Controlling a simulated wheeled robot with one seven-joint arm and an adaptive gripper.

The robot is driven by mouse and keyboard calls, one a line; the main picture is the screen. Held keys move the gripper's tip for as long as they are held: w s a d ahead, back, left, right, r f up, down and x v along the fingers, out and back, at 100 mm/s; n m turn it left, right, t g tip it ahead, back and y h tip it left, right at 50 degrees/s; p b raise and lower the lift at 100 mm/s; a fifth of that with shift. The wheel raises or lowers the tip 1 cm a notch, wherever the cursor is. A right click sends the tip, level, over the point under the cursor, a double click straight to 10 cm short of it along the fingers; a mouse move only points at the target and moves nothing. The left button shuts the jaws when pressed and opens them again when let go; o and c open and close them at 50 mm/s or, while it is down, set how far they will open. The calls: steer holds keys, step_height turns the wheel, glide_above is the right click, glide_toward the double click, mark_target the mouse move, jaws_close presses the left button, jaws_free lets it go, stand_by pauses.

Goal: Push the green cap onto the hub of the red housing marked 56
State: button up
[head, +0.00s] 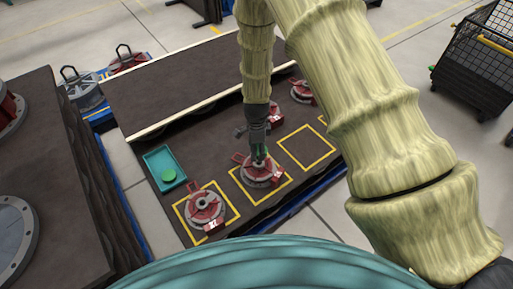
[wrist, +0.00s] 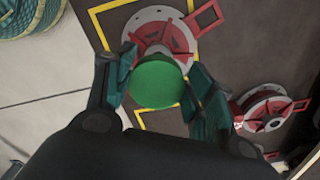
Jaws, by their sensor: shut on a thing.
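My gripper (head: 259,154) points down over a red housing (head: 264,180) in the middle yellow square. In the wrist view, my gripper (wrist: 163,76) is shut on a round green cap (wrist: 158,85), one finger on each side. The cap covers part of a red housing (wrist: 155,24) with a grey ring. In the head view my gripper hides most of that housing's hub, and I cannot tell whether the cap touches it. No number is readable on any housing.
A second housing (head: 205,209) stands in the square at the lower left. A teal tray (head: 152,157) holds another green cap (head: 169,175). More red housings stand farther back, one at the upper right (head: 301,92). The square (head: 305,127) on the right is empty.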

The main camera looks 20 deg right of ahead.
mark_target(256, 163)
steer(key=shift+f+b, duration=2.7)
steer(key=shift+f, duration=1.15)
steer(key=o, duration=0.8)
steer(key=shift+r, duration=0.1)
step_height(256, 163, up, 12)
steer(key=shift+f, duration=0.1)
